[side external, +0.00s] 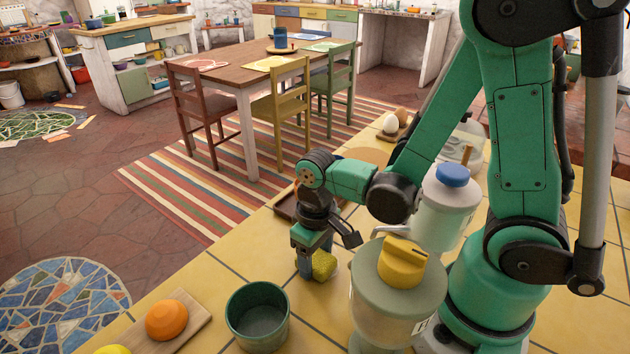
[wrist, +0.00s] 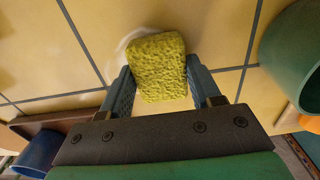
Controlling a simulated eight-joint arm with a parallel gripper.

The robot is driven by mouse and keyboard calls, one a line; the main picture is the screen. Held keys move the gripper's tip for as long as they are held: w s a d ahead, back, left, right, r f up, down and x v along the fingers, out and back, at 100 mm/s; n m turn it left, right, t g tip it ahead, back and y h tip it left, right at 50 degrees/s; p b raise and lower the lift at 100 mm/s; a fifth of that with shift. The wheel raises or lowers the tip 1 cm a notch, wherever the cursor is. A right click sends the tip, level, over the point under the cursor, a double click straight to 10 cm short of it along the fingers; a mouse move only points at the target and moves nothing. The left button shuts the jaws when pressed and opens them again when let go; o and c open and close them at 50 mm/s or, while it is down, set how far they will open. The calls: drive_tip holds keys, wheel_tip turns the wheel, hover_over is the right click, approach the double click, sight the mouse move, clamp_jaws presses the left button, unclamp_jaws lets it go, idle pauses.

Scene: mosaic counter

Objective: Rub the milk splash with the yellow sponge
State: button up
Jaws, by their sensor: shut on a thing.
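The yellow sponge (wrist: 158,66) is a rough block held between the two fingers of my gripper (wrist: 158,88) in the wrist view. In the side external view my gripper (side external: 314,262) points down at the yellow tiles, with the sponge (side external: 324,264) showing at its right side. The sponge is at or close to the counter surface; I cannot tell if it touches. A pale whitish patch, likely the milk splash (wrist: 122,46), shows at the sponge's upper left edge in the wrist view. The sponge hides the rest of it.
A green bowl (side external: 257,318) stands close to my gripper. A lidded jar with a yellow knob (side external: 398,300) and a blue-topped jar (side external: 444,215) stand to the right. An orange (side external: 167,320) rests on a wooden board (side external: 190,330). A brown tray (side external: 284,206) lies behind.

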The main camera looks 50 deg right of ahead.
sight(339, 243)
drive_tip(key=shift+d+f, duration=0.15)
drive_tip(key=shift+d, duration=3.35)
drive_tip(key=shift+a+f, duration=0.1)
drive_tip(key=shift+a, duration=3.65)
drive_tip(key=shift+r, duration=3.1)
drive_tip(key=shift+r, duration=1.5)
